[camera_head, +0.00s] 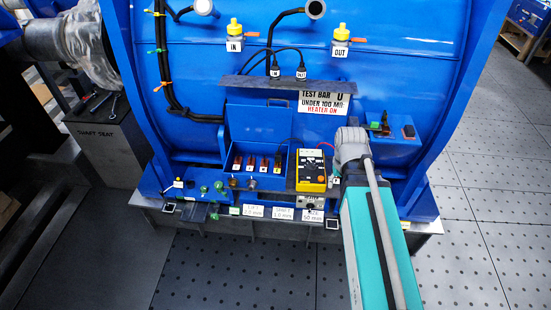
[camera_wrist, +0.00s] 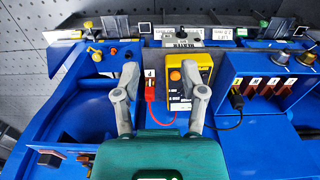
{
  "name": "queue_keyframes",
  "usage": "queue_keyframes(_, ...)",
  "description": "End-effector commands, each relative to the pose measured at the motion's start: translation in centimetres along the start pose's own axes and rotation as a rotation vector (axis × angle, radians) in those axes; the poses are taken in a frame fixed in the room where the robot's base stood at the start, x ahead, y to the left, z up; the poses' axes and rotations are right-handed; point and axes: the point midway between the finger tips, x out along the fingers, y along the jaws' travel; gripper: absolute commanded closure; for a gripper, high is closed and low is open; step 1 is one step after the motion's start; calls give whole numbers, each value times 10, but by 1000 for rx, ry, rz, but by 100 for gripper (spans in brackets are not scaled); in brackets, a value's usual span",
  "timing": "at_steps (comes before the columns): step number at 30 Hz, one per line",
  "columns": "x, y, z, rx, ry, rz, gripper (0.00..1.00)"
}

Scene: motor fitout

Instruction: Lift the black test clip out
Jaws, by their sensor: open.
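A small black clip (camera_wrist: 237,99), seemingly the black test clip, is at the near-side end of the blue terminal box (camera_wrist: 230,65) in the wrist view. A dark lead bends away from it towards the yellow meter (camera_wrist: 203,70). I cannot tell exactly what it grips. My gripper (camera_wrist: 161,78) is open, with one finger on each side of a red clip (camera_wrist: 150,87) and part of the meter. Nothing is visibly held. The black clip lies to the right of both fingers. In the head view the meter (camera_head: 311,168) stands right of the terminal box (camera_head: 258,140); my fingers are hidden behind my arm.
Several brown terminals (camera_head: 251,163) stand in a row in the open box. A labelled ledge (camera_head: 283,213) runs along the front. A blue bracket (camera_head: 395,148) with small parts is on the right. The large blue motor housing (camera_head: 200,70) rises behind.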

Motion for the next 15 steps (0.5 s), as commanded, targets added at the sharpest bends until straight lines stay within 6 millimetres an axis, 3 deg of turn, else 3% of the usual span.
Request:
queue_keyframes(1,0,-9,-19,-2,5,1,46)
queue_keyframes(5,1,-25,-60,9,21,4,46)
queue_keyframes(15,3,-138,-175,22,79,5,46)
